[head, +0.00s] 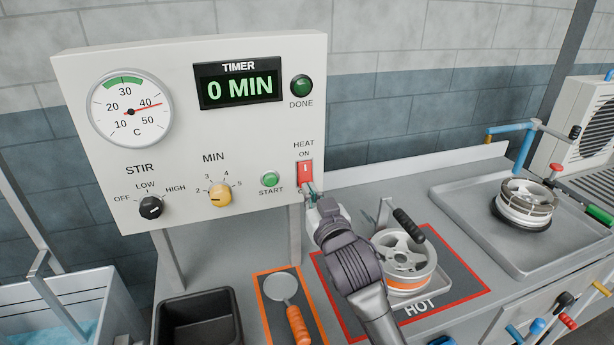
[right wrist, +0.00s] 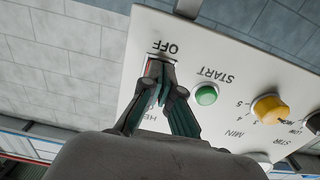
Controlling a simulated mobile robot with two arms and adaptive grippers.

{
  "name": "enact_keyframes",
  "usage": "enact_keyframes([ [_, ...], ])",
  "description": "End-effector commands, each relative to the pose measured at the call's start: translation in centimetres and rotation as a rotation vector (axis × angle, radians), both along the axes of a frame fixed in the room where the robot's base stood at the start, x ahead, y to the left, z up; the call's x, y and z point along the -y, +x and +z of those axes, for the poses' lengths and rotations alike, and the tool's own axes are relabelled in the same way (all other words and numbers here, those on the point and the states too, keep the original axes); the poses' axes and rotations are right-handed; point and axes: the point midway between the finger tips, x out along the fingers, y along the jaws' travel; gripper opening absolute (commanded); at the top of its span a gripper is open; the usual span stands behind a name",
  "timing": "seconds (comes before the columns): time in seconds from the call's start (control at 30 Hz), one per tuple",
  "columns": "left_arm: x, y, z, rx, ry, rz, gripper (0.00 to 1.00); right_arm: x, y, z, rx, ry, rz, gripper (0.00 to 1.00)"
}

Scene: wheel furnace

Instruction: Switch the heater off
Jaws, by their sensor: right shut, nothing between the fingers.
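The red heat switch (head: 305,170) is on the right side of the white control panel (head: 245,125), under the words HEAT and ON. My right gripper (head: 312,193) is shut and empty, with its fingertips at the switch's lower end. In the right wrist view, my right gripper (right wrist: 165,85) covers most of the switch, with a red edge (right wrist: 148,68) showing and OFF printed beside it. I cannot tell whether the tips touch it. The temperature gauge (head: 130,108) points a little past 40. The timer (head: 238,85) reads 0 MIN. My left gripper is not in view.
A sink with another wheel (head: 526,203) is at right. The green start button (head: 270,179) is left of the switch.

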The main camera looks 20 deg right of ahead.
Motion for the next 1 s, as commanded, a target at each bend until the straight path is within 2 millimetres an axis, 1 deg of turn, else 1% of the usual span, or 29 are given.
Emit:
enact_keyframes([
  [0.4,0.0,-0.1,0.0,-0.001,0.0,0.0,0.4,0.0,0.9,0.0,0.001,0.0,0.0,0.0],
  [0.47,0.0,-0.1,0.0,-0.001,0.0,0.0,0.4,0.0,0.8,0.0,0.001,0.0,0.0,0.0],
  [0.57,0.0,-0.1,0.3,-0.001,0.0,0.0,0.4,0.0,0.3,0.1,0.0,0.0,0.0,0.0],
  [0.83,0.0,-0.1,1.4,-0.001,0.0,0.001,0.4,0.1,-2.3,0.1,-0.001,0.0,-0.001,0.0],
  [1.0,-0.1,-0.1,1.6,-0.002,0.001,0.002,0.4,0.1,-3.1,0.1,0.0,0.0,-0.001,0.0],
])
